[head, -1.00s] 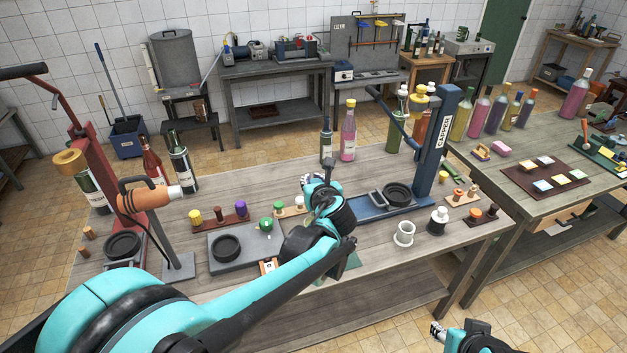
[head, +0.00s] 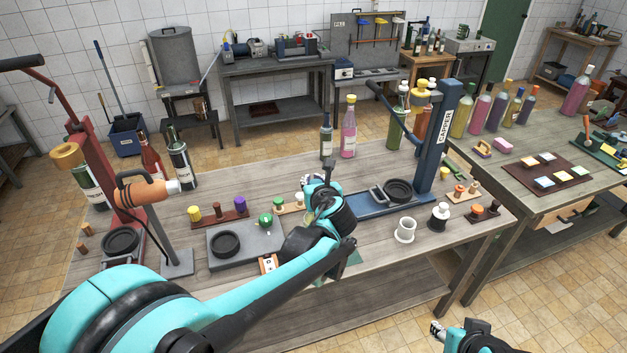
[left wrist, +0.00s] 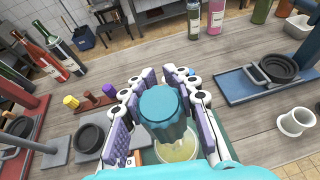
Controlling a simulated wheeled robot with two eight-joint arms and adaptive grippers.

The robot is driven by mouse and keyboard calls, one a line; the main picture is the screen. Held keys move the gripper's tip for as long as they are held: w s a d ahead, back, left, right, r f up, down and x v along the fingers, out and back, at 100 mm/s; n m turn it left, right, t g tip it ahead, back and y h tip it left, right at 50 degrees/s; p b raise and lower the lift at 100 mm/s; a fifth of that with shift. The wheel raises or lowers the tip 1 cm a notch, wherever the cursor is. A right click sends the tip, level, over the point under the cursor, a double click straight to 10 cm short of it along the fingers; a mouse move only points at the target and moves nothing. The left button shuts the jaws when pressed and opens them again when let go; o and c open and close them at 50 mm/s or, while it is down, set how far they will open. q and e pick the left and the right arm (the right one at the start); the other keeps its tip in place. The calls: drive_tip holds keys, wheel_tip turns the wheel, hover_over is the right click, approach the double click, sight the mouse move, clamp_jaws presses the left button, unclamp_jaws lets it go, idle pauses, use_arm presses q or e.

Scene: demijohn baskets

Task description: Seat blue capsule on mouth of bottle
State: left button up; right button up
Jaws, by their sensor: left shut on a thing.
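My left gripper (head: 318,183) is over the middle of the near bench, and its jaws (left wrist: 162,108) close around a blue capsule (left wrist: 165,103) in the left wrist view. In the head view the gripper hides the capsule. A pale round rim with a yellowish inside (left wrist: 178,150) shows just below the capsule; I cannot tell whether they touch. A grey-blue bottle (head: 327,143) stands upright at the bench's back edge, apart from the gripper. Its label faces me in the left wrist view (left wrist: 193,20). The task does not say which bottle is meant. My right gripper (head: 437,331) is at the bottom, off the bench.
A pink bottle (head: 348,135) with a yellow cap stands beside the grey-blue one. A blue capper press (head: 437,145) is right of my gripper. A grey plate (head: 262,241) and coloured capsules (head: 240,206) lie to its left.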

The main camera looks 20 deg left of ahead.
use_arm(q)
drive_tip(key=shift+f+b, duration=1.5)
drive_tip(key=shift+f, duration=0.45)
drive_tip(key=o, duration=0.9)
drive_tip(key=v, duration=1.2)
